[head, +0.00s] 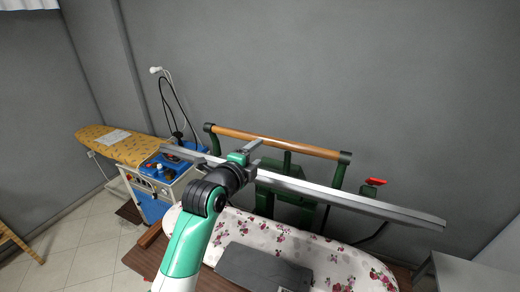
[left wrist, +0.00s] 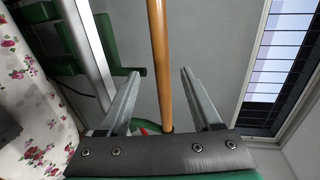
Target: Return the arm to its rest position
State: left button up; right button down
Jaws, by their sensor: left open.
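My left arm (head: 188,245), green and white, rises from the bottom of the head view. Its left gripper (head: 255,148) is near the wooden handle bar (head: 310,147) of the green press. In the left wrist view the two grey fingers (left wrist: 160,72) stand apart, with nothing clamped in them. The same wooden bar (left wrist: 157,45) runs in the gap between them in that picture; I cannot tell how far from the fingers it is. My right gripper is in neither view.
A long grey metal beam (head: 370,205) crosses close by the wrist. The floral pressing board (head: 340,262) carries a dark grey flat item (head: 262,268). A yellow ironing board (head: 110,145) and blue machine (head: 165,172) stand left. Open grey wall fills the back.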

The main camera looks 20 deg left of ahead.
pick_arm(q)
jog(key=s+d+r+n+t, duration=0.1)
jog(key=s+r+t, duration=0.2)
jog(key=s+r, duration=0.35)
jog(key=s+d+r+n+t, duration=0.2)
jog(key=s+r, duration=0.2)
jog(key=r, duration=0.6)
jog(key=s+r+n+t, duration=0.3)
jog(key=s+r+n, duration=0.3)
jog(key=s, duration=0.4)
jog(key=s+a+r+n+t+h, duration=0.1)
jog(key=s+r+n+t, duration=0.2)
jog(key=s+r+n, duration=0.3)
jog(key=s+n, duration=0.3)
jog(key=s, duration=0.1)
jog(key=shift+s+a+r+t+p, duration=0.2)
jog(key=shift+s+r+t+p, duration=0.05)
jog(key=shift+r+t+p, duration=0.15)
